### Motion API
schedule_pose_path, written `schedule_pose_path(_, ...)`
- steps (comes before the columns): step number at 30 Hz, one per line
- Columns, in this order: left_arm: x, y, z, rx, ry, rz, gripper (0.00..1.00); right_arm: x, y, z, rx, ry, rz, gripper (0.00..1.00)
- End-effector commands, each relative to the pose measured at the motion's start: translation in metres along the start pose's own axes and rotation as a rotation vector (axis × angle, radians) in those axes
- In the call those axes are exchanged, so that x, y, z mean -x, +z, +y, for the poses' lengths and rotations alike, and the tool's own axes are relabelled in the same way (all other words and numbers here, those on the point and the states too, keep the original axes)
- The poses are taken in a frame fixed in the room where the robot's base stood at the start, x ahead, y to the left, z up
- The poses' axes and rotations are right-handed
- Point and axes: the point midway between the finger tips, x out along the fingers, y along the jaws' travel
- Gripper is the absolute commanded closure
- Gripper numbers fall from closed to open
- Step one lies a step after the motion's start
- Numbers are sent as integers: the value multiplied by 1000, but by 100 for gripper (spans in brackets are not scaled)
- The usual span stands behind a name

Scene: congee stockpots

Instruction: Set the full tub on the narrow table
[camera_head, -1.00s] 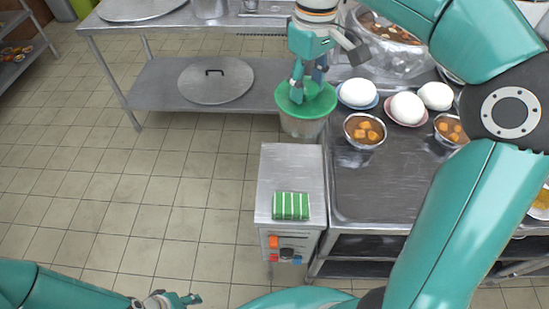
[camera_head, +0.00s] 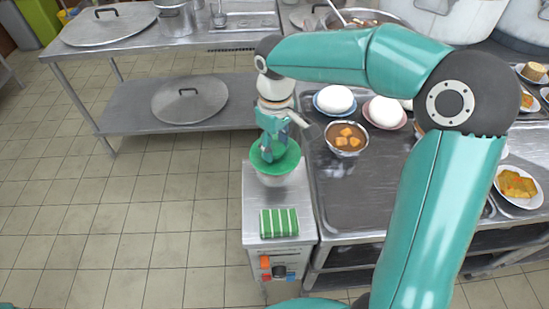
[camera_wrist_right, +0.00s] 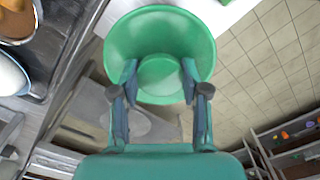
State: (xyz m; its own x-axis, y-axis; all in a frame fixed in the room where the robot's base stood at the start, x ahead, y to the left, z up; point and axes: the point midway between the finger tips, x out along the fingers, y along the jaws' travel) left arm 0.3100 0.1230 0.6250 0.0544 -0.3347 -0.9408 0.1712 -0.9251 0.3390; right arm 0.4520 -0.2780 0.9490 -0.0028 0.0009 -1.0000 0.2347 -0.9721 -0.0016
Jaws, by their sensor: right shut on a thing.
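The tub (camera_head: 273,179) has a green lid-like top and a pale body. It is upright at the far end of the narrow table (camera_head: 251,208), a small metal-topped stand with controls on its front. I cannot tell whether the tub's base touches the table top. My right gripper (camera_head: 268,150) reaches down from above and is shut on the tub's green top. In the right wrist view the green top (camera_wrist_right: 160,32) shows between the two fingers (camera_wrist_right: 160,75). The tub's contents are hidden. My left gripper is out of view.
A green striped packet (camera_head: 279,223) lies on the near part of the narrow table. To the right, a metal counter (camera_head: 345,205) holds white domes on plates and a bowl of orange cubes (camera_head: 346,138). A steel table (camera_head: 235,38) stands behind left. Left floor is clear.

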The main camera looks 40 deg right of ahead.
Motion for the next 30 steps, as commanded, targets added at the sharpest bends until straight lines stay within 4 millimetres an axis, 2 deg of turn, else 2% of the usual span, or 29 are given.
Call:
schedule_pose_path(11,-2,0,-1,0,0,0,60,-41,1,1,-2,0,0,100)
schedule_pose_path(23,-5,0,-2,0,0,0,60,-46,1,1,-3,0,3,100)
schedule_pose_path(24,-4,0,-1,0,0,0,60,-46,1,1,-3,0,2,48)
schedule_pose_path(27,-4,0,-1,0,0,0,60,-45,1,1,-3,0,1,31)
schedule_pose_path(30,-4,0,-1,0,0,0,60,-45,1,1,-3,0,1,30)
